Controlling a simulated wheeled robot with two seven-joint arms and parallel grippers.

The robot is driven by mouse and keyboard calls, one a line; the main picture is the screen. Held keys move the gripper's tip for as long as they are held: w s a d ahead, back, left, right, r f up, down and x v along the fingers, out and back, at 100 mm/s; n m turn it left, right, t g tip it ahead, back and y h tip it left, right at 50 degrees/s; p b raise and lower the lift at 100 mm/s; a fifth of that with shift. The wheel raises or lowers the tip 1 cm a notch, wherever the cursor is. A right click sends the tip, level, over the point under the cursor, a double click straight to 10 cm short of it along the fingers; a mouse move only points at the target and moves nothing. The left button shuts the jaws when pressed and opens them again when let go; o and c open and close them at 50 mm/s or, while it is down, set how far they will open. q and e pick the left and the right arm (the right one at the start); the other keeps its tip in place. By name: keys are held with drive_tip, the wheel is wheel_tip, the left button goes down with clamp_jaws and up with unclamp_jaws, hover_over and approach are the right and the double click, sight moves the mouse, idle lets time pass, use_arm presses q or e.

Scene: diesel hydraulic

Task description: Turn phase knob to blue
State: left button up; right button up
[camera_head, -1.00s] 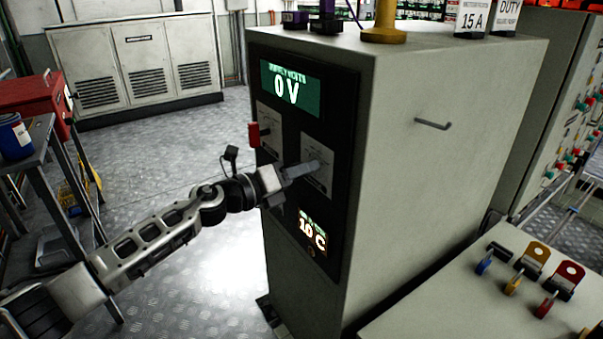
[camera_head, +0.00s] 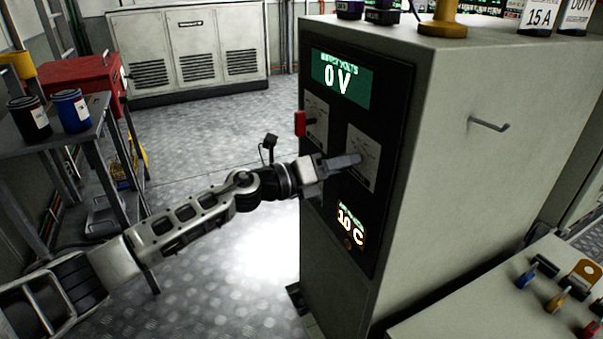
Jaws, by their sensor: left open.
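A grey cabinet (camera_head: 455,160) stands at the centre right with a black control panel (camera_head: 393,215) on its front. The panel has a green display (camera_head: 340,80) reading 0 V and a small lit display (camera_head: 350,222) reading 10 C. A red handle (camera_head: 300,123) sticks out at the panel's left. My left gripper (camera_head: 345,162) is open, with its fingers in front of the right white dial plate (camera_head: 366,158). The fingers and wrist hide part of this plate, and I cannot make out a knob or a blue mark there. My right gripper is not in view.
A bench (camera_head: 480,318) at the lower right holds blue, yellow and red locks. A hook (camera_head: 488,124) sticks out of the cabinet's side. The floor between is clear.

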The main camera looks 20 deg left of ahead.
use_arm(q)
drive_tip(key=b+v, duration=0.2)
drive_tip(key=v, duration=1.2)
drive_tip(key=shift+s+a, duration=0.15)
drive_tip(key=shift+s, duration=0.05)
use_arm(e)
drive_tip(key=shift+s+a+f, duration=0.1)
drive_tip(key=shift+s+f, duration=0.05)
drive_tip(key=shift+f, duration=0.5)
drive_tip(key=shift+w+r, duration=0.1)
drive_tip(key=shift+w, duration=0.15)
